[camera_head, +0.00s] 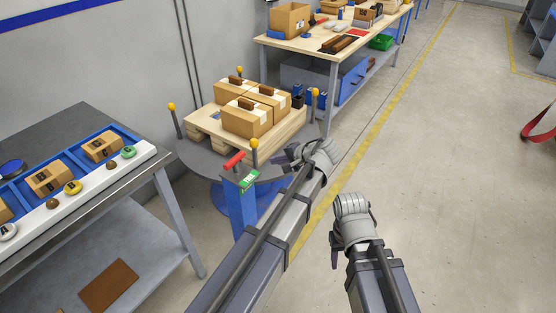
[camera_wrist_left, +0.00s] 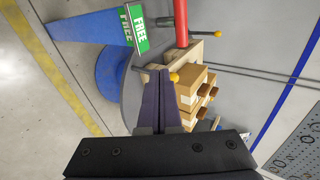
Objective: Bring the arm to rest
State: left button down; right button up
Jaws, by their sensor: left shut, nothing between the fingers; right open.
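My left arm reaches up from the bottom of the head view, and its gripper (camera_head: 287,155) is beside the round grey table (camera_head: 195,160). In the left wrist view the left fingers (camera_wrist_left: 160,75) are together with nothing between them. They point toward the table's side, apart from the boxes as far as I can tell. My right arm (camera_head: 378,280) is lower and to the right, over open floor. Its gripper (camera_head: 335,257) is small and partly hidden behind the wrist; it holds nothing that I can see.
The round table carries a wooden pallet (camera_head: 205,123) with several cardboard boxes (camera_head: 246,118), yellow-topped posts (camera_head: 254,146) and a red handle (camera_head: 233,160). A green FREE sign (camera_head: 249,181) stands in front. A bench (camera_head: 80,125) is at left, a workbench (camera_head: 300,45) behind.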

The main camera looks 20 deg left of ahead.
pick_arm(q)
jog(key=shift+s+d+r, duration=0.1)
jog(key=shift+d, duration=0.1)
jog(key=s+d+r+g+h+p, duration=0.1)
jog(key=s+d+h+p, duration=0.3)
jog(key=s, duration=0.8)
jog(key=s+d+r+n+g+h+p, duration=0.1)
jog(key=s+d+g+h+p, duration=0.2)
jog(key=s+d+p, duration=0.3)
jog(key=s+d+h, duration=0.1)
jog(key=s+d, duration=0.2)
jog(key=s, duration=0.4)
jog(key=shift+d+g+p, duration=0.25)
jog(key=shift+g+p, duration=0.05)
jog(key=shift+p, duration=0.05)
